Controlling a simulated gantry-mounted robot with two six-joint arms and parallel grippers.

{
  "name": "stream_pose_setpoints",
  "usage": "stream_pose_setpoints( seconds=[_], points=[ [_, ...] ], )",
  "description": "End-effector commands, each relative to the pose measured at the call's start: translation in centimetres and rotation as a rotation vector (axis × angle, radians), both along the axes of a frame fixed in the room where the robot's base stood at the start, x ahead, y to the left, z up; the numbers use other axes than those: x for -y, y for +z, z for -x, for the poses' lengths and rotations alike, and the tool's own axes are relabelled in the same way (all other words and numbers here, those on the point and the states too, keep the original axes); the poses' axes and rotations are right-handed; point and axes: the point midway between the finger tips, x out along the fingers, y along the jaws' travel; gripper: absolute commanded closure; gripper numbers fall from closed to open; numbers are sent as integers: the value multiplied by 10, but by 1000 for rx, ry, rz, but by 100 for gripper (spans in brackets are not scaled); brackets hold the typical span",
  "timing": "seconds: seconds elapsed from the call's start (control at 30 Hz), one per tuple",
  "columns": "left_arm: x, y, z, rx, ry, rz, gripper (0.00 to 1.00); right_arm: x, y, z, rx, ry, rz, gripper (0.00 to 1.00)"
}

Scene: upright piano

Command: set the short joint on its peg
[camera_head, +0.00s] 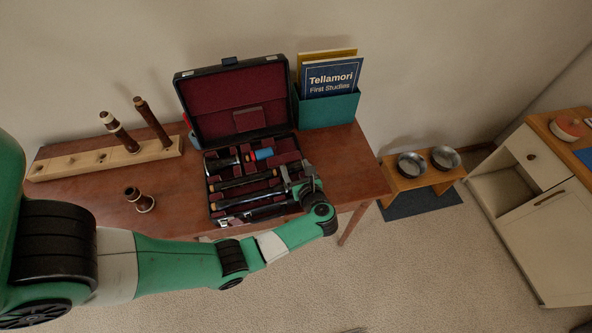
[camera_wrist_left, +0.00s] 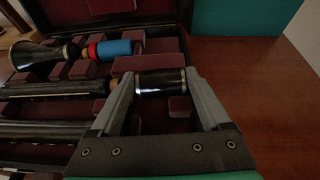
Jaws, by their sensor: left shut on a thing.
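The short joint (camera_wrist_left: 160,84), a black cylinder with bright rings at its ends, is between the fingers of my left gripper (camera_wrist_left: 160,90) in the left wrist view. The gripper is shut on it, crosswise over the right part of the open case. In the head view my left gripper (camera_head: 287,180) is at the case's right side; the joint is too small to make out there. The pale wooden peg rack (camera_head: 118,158) lies at the table's left back. Two dark joints (camera_head: 119,132) (camera_head: 151,121) stand on it, leaning in the picture; its left spots look empty. My right gripper is not in view.
The open case (camera_head: 237,106) with maroon lining holds long black joints, a bell (camera_wrist_left: 45,53) and a blue roll (camera_wrist_left: 115,48). A small dark flared piece (camera_head: 140,200) stands on the table before the rack. A teal book holder (camera_head: 328,110) stands right of the case.

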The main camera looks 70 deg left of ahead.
Motion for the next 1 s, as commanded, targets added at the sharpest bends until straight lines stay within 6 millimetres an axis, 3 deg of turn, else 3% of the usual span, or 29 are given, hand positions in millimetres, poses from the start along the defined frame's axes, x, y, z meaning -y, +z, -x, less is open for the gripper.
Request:
stream_pose_setpoints(
  seconds=[0.37, 0.4, 0.5, 0.8, 1.0],
  points=[
    [0, -5, 0, 1, -1, -1, 74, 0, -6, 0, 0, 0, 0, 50],
    [0, -4, 0, 1, -1, -1, 14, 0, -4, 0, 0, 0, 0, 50],
    [0, -3, 0, 0, 0, -1, 0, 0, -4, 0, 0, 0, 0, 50],
    [2, -1, 0, 0, -1, -1, 0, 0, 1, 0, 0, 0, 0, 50],
    [36, 13, 4, 1, -5, -1, 0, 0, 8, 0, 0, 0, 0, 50]
  ],
)
